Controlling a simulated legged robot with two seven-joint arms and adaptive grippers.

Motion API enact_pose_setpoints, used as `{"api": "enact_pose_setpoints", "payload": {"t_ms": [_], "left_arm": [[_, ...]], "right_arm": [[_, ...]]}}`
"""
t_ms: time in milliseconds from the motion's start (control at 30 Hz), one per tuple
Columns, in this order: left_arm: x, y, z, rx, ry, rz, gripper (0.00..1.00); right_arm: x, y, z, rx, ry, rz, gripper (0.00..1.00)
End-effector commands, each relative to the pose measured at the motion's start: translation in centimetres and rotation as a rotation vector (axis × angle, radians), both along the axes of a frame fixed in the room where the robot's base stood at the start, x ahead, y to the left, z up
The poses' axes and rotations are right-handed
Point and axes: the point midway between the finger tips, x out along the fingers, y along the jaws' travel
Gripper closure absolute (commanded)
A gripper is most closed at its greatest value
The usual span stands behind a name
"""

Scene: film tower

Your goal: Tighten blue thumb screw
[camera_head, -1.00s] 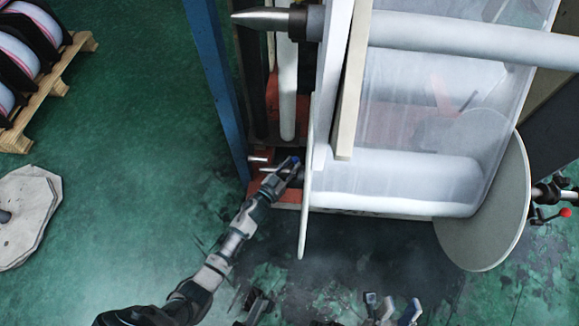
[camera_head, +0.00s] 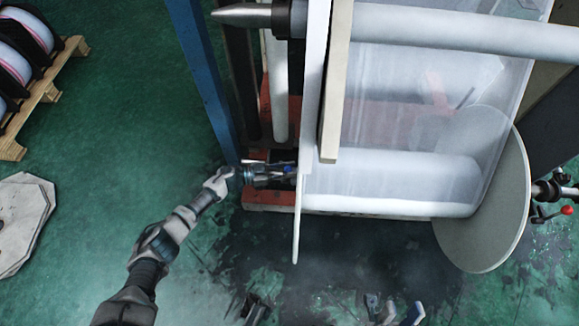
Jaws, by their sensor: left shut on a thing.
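The blue thumb screw (camera_head: 289,168) is a small blue spot at the shaft end, left of the thin round flange (camera_head: 297,228) of the lower film roll. My left gripper (camera_head: 284,173) reaches in from the left, roughly level, with its fingertips at the screw. It is shut on the screw and hides most of it. My left arm runs up from the bottom left.
A blue post (camera_head: 204,80) stands close behind my left wrist. The lower film roll (camera_head: 400,180) and a large round disc (camera_head: 482,190) lie to the right. A pallet (camera_head: 42,92) with rolls is at the upper left.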

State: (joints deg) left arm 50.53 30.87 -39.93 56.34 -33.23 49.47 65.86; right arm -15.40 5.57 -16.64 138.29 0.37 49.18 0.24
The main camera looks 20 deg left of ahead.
Motion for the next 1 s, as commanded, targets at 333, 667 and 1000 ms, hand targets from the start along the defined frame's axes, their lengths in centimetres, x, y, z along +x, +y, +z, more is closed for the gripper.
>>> {"api": "enact_pose_setpoints", "payload": {"t_ms": [333, 667, 1000], "left_arm": [[-0.10, 0.08, -0.12, -0.001, 0.002, -0.058, 1.00], [-0.03, 0.14, -0.10, 0.002, 0.003, -0.055, 0.71], [-0.05, 0.29, -0.04, 0.001, 0.002, -0.054, 0.62]], "right_arm": [[0.85, 0.54, -0.41, -0.004, 0.002, 0.002, 0.60], [0.85, 0.48, -0.34, -0.003, 0.001, 0.002, 0.60], [0.96, 0.39, -0.25, -0.005, -0.003, -0.002, 0.60]]}}
